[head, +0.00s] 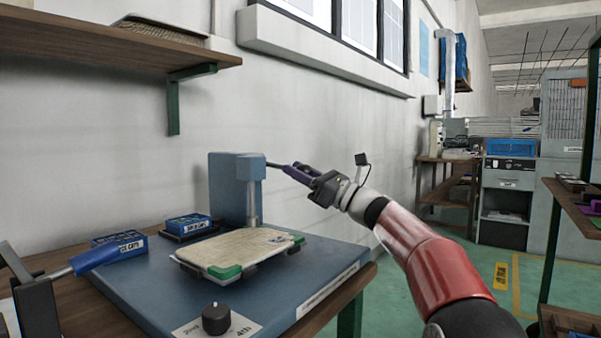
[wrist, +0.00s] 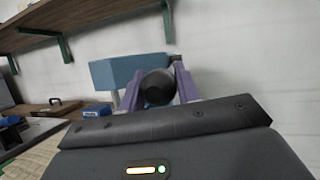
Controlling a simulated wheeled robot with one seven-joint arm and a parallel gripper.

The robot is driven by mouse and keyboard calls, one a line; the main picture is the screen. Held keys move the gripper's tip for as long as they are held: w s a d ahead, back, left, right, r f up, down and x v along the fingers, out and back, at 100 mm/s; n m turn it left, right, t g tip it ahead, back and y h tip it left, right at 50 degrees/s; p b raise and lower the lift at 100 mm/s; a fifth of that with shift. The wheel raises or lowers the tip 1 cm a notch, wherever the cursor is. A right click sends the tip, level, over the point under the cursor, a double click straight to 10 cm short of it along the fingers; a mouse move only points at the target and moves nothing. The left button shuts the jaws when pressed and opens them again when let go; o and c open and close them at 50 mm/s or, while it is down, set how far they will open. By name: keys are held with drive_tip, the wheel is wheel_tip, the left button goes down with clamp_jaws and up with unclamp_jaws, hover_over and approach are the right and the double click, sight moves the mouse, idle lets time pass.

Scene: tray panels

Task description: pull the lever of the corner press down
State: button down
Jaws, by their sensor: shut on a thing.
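The corner press (head: 228,186) is a blue-grey column with a head and a metal ram, at the back of a blue base plate (head: 150,285); its head also shows in the wrist view (wrist: 117,70). Its dark lever (head: 274,165) sticks out to the right of the head, roughly level; its round black end (wrist: 158,87) faces the wrist camera. My gripper (head: 295,174), with purple fingers, is shut on the lever's end, one finger on each side. A pale tray panel (head: 225,252) with green front corners lies on the base under the ram.
Two blue boxes (head: 118,245) (head: 188,223) stand left of the press. A black knob (head: 216,319) sits at the base's front. A blue-handled device (head: 45,285) is at the left edge. A wooden shelf (head: 100,42) hangs above left; the wall is close behind.

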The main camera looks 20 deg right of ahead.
drive_tip(key=shift+a+f, duration=0.2)
drive_tip(key=shift+f, duration=0.25)
drive_tip(key=c, duration=1.1)
unclamp_jaws()
drive_tip(key=shift+w+a, duration=0.1)
drive_tip(key=shift+a, duration=0.05)
drive_tip(key=shift+o, duration=0.3)
drive_tip(key=shift+r, duration=0.2)
drive_tip(key=shift+d, duration=0.2)
drive_tip(key=v, duration=0.7)
drive_tip(key=shift+s+d, duration=0.2)
drive_tip(key=shift+s, duration=0.1)
drive_tip(key=shift+f, duration=0.1)
